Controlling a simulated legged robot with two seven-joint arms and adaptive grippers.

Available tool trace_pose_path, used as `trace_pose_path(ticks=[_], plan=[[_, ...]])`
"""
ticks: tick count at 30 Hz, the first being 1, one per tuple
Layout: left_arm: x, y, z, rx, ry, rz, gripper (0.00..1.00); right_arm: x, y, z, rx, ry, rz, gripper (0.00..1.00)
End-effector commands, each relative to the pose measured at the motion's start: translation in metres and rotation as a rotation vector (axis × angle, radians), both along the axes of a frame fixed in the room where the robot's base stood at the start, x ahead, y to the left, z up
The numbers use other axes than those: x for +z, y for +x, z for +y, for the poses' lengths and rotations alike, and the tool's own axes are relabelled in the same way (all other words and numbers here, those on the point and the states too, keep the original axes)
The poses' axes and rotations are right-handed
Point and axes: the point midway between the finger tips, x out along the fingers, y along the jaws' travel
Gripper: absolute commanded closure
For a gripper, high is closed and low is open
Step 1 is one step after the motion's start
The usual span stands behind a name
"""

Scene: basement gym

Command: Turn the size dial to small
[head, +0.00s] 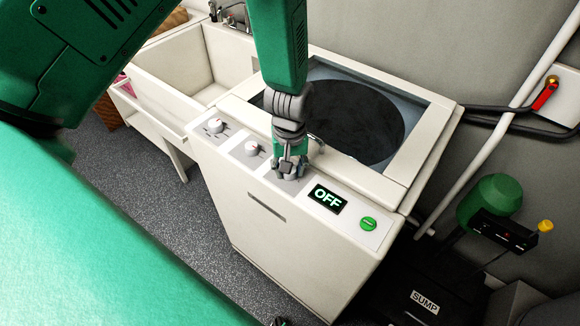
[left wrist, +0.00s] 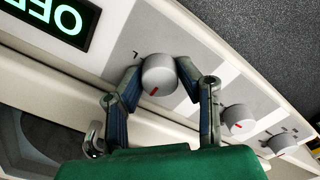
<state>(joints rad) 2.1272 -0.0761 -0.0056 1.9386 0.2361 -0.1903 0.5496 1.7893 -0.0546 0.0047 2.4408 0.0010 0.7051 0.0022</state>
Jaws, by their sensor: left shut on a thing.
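A round silver-white dial (left wrist: 158,76) with a red mark sits between my left gripper's fingers (left wrist: 162,86) in the left wrist view. A letter like "L" is printed beside it; other size letters are not visible there. The red mark points toward the gripper's palm side. In the head view my left gripper (head: 291,170) comes down onto the washer's front panel, shut on this dial, the one nearest the OFF display, and mostly hides it. My right gripper is not in view.
The white top-loading washer (head: 268,222) has two more dials (head: 214,125) (head: 251,148) to the left. An OFF display (head: 327,198) and a green button (head: 368,223) are on the right. A sink (head: 160,85) stands behind left; a black sump unit (head: 440,285) stands at right.

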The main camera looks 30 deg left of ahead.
Motion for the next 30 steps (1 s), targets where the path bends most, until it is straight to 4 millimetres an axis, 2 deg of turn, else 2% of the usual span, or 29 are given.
trace_pose_path(ticks=[10,11,12,23,26,30], plan=[[-0.003,-0.003,-0.001,0.003,-0.002,0.006,0.98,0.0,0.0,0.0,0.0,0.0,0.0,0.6],[-0.003,-0.003,-0.001,0.003,-0.002,0.006,0.62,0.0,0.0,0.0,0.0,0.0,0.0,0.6],[-0.002,-0.002,-0.001,0.003,-0.002,0.006,0.49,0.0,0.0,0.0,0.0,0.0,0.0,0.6],[0.002,-0.001,0.0,0.002,-0.001,-0.001,0.49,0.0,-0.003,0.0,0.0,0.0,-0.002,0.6],[0.013,0.0,0.0,0.002,-0.001,-0.003,0.49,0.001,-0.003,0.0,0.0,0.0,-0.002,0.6],[0.039,0.001,0.0,0.002,0.0,-0.004,0.49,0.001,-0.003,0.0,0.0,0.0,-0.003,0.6]])
